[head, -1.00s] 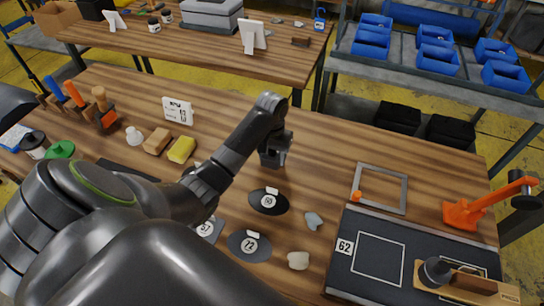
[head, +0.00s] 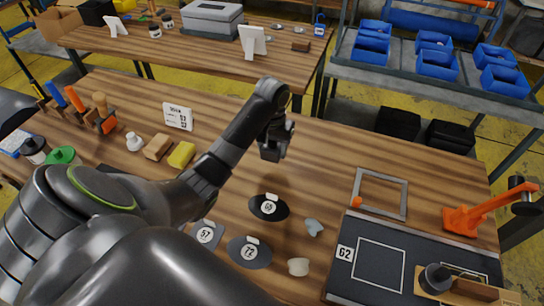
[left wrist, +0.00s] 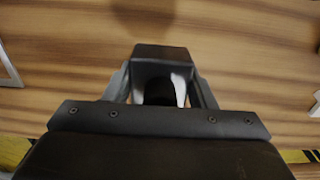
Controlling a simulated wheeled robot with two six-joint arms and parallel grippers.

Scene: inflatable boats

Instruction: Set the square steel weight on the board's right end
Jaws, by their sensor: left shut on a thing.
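My left gripper (head: 277,140) is over the middle of the wooden table, shut on a dark, square-sided block that looks like the square steel weight (head: 270,154). In the left wrist view the block (left wrist: 160,52) sits between the fingers, partly hidden by them, with wood grain beyond. It appears held above the tabletop. A pale wooden board (head: 490,293) lies at the front right on a black mat (head: 345,281) labelled 62. A dark round weight (head: 436,278) stands towards the board's left end. My right gripper is not in view.
An orange stand (head: 467,218) rises behind the board. A grey square frame (head: 405,194) lies behind the mat. Black discs (head: 253,207), pale stones (head: 298,267) and a yellow block (head: 182,154) lie nearby. The tabletop right of my gripper is mostly clear.

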